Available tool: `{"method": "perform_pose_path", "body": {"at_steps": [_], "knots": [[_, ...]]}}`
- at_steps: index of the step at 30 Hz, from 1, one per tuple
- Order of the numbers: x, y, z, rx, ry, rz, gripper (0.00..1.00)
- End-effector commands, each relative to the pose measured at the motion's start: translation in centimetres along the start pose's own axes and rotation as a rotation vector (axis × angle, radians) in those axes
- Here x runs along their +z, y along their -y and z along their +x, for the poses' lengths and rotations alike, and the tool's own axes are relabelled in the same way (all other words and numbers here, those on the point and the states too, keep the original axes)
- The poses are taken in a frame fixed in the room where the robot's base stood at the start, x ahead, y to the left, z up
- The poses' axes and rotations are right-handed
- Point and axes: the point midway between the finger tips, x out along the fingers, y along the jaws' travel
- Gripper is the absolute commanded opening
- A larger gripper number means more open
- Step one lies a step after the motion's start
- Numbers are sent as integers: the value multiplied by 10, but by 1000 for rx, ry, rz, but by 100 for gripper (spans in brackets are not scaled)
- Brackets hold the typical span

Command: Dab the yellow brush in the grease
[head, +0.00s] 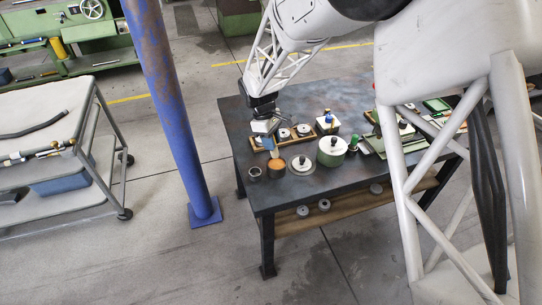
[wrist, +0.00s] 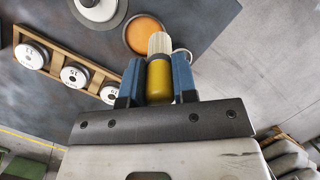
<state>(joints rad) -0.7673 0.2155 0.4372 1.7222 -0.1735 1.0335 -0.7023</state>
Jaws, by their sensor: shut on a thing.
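In the wrist view my gripper (wrist: 159,85) is shut on the yellow brush (wrist: 159,78), with its blue fingers on either side of the handle. The pale bristles (wrist: 160,43) point away from my gripper. The orange-brown grease (wrist: 146,36) fills a round dish just beyond the bristles; they overlap its near edge in the picture, and I cannot tell whether they touch. In the head view my gripper (head: 268,143) is over the table's left part, close above the grease dish (head: 276,163). The brush is hard to make out there.
A wooden rack (wrist: 52,68) holds white-topped round weights beside my gripper. A white-lidded round piece (head: 300,164) and a green pot (head: 331,152) stand to the right of the grease. A small dark cup (head: 255,173) stands to its left. The dark table's (head: 292,198) front edge is bare.

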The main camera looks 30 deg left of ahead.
Motion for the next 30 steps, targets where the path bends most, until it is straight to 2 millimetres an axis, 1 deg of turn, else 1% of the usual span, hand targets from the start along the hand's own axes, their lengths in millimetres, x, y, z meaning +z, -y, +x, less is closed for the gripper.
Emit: {"method": "perform_pose_path", "body": {"at_steps": [1,3,8,23,30], "knots": [[-2,-7,-3,-3,13,2,3],[-3,-14,-7,-4,28,4,3],[-4,-22,-12,-9,47,8,3],[-4,-24,-12,-10,51,8,3],[-6,-24,-5,-10,51,8,3]]}}
